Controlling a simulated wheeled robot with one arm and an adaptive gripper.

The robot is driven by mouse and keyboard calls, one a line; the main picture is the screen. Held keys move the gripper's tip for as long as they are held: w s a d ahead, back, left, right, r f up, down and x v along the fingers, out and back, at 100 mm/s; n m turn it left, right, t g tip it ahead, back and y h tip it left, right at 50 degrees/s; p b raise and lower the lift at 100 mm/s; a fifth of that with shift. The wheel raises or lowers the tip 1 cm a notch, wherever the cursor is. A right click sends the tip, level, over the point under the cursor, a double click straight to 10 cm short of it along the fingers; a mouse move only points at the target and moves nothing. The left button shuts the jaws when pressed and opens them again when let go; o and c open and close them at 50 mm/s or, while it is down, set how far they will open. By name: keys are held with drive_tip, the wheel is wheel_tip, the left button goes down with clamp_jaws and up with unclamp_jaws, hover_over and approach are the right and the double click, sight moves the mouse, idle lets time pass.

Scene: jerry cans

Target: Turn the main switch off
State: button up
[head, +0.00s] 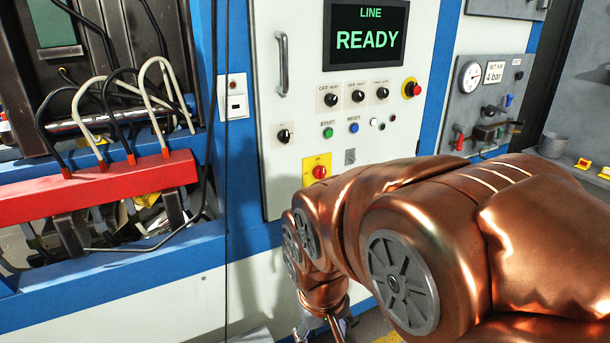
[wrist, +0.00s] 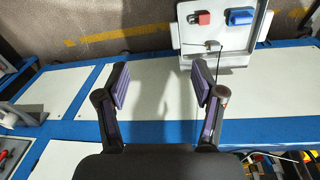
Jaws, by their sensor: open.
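A red rotary switch (head: 319,172) on a yellow plate sits low on the white control panel (head: 300,100), left of my arm. It looks like the main switch; its exact setting is too small to read. The panel's screen (head: 366,38) shows "LINE READY" in green. My gripper (wrist: 156,85) is open and empty in the wrist view, its two purple-padded fingers wide apart above white panels. In the head view my gripper is low, below the switch and mostly hidden by my arm and the frame edge. I cannot make out the switch in the wrist view.
A red button (head: 411,88) on yellow, black knobs, and green and blue buttons share the panel. A vertical handle (head: 282,64) is at its left. A red bar (head: 95,187) with looped hoses stands left. A gauge board (head: 490,90) is right, behind my arm.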

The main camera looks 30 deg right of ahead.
drive_tip(key=w+d+m+t+h+b, duration=0.1)
drive_tip(key=w+d+m+t+h, duration=0.15)
drive_tip(key=w+d, duration=0.85)
drive_tip(key=n+t+y+b, duration=0.2)
drive_tip(key=t+y+b, duration=0.15)
drive_tip(key=t, duration=1.15)
approach(321, 172)
drive_tip(key=shift+w+d+f+h+b, duration=0.2)
drive_tip(key=shift+w+f, duration=0.1)
drive_tip(key=shift+w, duration=0.3)
drive_tip(key=shift+w+d+f+h+b, duration=0.1)
drive_tip(key=shift+w+f+h, duration=0.15)
drive_tip(key=shift+w, duration=0.4)
drive_tip(key=shift+w+d+p, duration=0.15)
drive_tip(key=shift+w+p, duration=0.5)
drive_tip(key=shift+w, duration=3.15)
drive_tip(key=shift+c, duration=0.3)
